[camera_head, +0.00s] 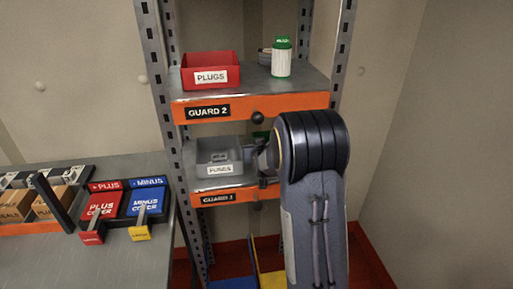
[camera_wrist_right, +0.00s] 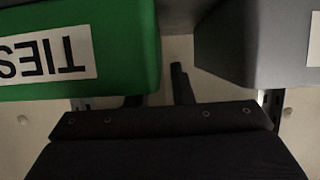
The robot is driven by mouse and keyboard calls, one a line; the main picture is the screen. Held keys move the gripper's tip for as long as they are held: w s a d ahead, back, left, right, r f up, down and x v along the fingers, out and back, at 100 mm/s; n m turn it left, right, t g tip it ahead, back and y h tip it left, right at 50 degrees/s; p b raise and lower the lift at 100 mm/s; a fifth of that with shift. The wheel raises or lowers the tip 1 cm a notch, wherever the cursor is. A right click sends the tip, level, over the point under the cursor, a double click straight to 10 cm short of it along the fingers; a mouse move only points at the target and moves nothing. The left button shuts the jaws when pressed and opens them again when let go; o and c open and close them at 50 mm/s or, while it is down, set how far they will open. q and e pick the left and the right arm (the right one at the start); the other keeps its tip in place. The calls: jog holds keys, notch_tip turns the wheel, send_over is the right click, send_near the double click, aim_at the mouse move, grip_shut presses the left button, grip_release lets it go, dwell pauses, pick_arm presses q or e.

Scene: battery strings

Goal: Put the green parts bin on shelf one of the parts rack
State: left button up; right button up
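The green parts bin (camera_head: 261,135) shows only as a small patch above shelf one, mostly hidden behind my right arm. In the right wrist view the green bin (camera_wrist_right: 120,25) is large at upper left, with an inverted TIES label. Shelf one (camera_head: 235,183) is the level with the orange GUARD 1 edge on the parts rack (camera_head: 160,85). My right gripper (camera_head: 262,167) is in front of this level, its fingers apart. In the wrist view one finger is partly hidden by the green bin and the other shows in the gap beside it. My left gripper is out of view.
A grey FUSES bin (camera_head: 220,156) stands left of the green bin on shelf one. The shelf above holds a red PLUGS bin (camera_head: 211,70) and a green-capped bottle (camera_head: 281,60). A table (camera_head: 110,245) with covers is at left. Blue and yellow bins stand low in the rack.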

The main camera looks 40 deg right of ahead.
jog(key=shift+r, duration=0.15)
jog(key=shift+s+a+r, duration=0.1)
jog(key=shift+a+r, duration=0.05)
jog(key=p+v, duration=0.4)
jog(key=v, duration=0.7)
jog(key=s+a+n+g+y, duration=0.1)
jog(key=s+a+y, duration=0.35)
jog(key=a, duration=0.25)
jog(key=s+a+g+y, duration=0.1)
jog(key=s+a+y, duration=0.35)
jog(key=a, duration=0.35)
jog(key=s+a+n+g, duration=0.1)
jog(key=s+a, duration=0.1)
jog(key=s, duration=0.3)
jog(key=s+a+n+g+y, duration=0.1)
jog(key=s+a, duration=0.2)
jog(key=s, duration=0.3)
jog(key=s+a+n+g, duration=0.1)
jog(key=s+a+g, duration=0.1)
jog(key=s, duration=0.3)
jog(key=shift+s+a, duration=0.35)
jog(key=shift+a, duration=0.2)
